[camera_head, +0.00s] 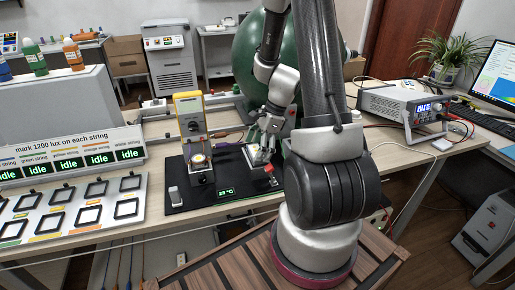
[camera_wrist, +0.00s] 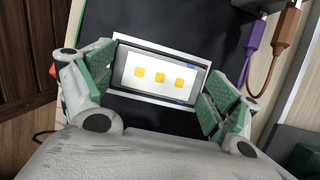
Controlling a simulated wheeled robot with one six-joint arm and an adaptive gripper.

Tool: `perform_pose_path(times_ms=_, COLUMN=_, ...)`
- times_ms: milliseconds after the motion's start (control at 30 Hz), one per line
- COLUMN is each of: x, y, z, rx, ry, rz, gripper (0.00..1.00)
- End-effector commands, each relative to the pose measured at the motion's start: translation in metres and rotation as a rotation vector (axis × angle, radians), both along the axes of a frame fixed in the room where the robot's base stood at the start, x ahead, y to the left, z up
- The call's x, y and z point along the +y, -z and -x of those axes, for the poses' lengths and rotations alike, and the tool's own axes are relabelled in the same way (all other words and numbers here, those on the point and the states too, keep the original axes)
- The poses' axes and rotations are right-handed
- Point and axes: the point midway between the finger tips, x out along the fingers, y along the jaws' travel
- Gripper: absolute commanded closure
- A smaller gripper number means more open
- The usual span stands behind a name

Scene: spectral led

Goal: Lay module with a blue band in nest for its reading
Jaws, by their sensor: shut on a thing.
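The module (camera_wrist: 158,90) is a white plate with three yellow squares and small blue marks near its right edge, in the middle of the wrist view. A pale frame shows around it, taken as the nest (camera_wrist: 113,88), over a black board (camera_wrist: 150,18). My gripper (camera_wrist: 164,88) is shut on the module, with green-padded fingers at its left and right ends. In the head view my gripper (camera_head: 262,157) is low over the right part of the black board (camera_head: 178,200). I cannot tell whether the module rests fully in the frame.
A yellow meter (camera_head: 189,113) stands behind the board, and a round-topped fixture (camera_head: 199,161) is left of my gripper. The panel of black square frames (camera_head: 70,212) lies at left. Brown and purple plugs (camera_wrist: 283,22) are at upper right of the wrist view.

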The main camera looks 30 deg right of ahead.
Motion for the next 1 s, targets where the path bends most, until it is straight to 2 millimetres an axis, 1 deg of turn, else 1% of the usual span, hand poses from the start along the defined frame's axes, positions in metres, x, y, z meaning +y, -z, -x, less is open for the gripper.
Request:
perform_pose_path(times_ms=167, x=0.000, y=-0.002, z=0.000, rx=-0.001, ry=-0.001, rz=0.000, gripper=0.40)
perform_pose_path(times_ms=1000, x=0.000, y=-0.027, z=0.000, rx=-0.001, ry=0.000, rz=0.000, gripper=0.40)
